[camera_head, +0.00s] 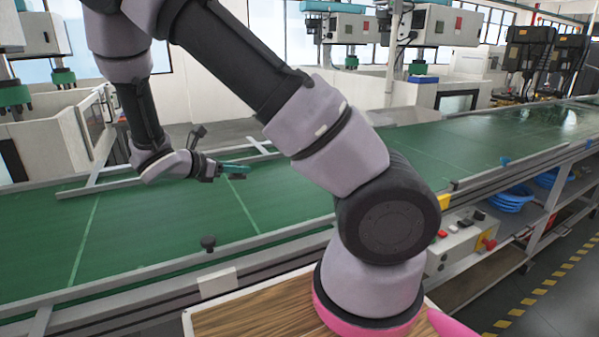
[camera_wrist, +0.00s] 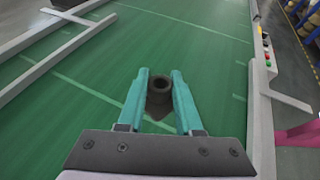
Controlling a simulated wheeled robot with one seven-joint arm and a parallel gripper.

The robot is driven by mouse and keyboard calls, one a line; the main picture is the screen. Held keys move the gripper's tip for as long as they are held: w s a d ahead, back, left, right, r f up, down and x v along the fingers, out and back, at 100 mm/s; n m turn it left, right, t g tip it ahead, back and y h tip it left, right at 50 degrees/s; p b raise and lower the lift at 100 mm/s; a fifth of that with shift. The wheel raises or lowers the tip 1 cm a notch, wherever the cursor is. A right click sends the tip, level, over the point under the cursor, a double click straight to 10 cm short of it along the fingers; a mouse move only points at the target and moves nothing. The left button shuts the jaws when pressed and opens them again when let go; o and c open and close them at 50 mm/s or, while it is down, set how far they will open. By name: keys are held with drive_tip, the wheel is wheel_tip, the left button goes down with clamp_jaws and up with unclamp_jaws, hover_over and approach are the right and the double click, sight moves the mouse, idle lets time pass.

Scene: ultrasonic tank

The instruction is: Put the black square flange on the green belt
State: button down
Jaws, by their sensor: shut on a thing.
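The black square flange (camera_wrist: 160,92) shows in the wrist view as a dark piece with a round hole, between the two teal fingers of my gripper (camera_wrist: 160,90). My gripper is shut on it. In the head view my gripper (camera_head: 238,171) reaches out over the green belt (camera_head: 150,230), and the flange is too small to make out clearly. The belt also fills much of the wrist view (camera_wrist: 205,60). I cannot tell how high the flange is above the belt.
Metal side rails (camera_head: 130,272) edge the belt, with a dark knob (camera_head: 208,243) on the near one. A control box with buttons (camera_head: 455,240) stands at the near side. The belt around my gripper is clear.

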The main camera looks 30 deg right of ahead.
sight(242, 207)
wheel_tip(242, 207, down, 10)
drive_tip(key=shift+r, duration=0.1)
idle(0.4)
drive_tip(key=c, duration=0.6)
unclamp_jaws()
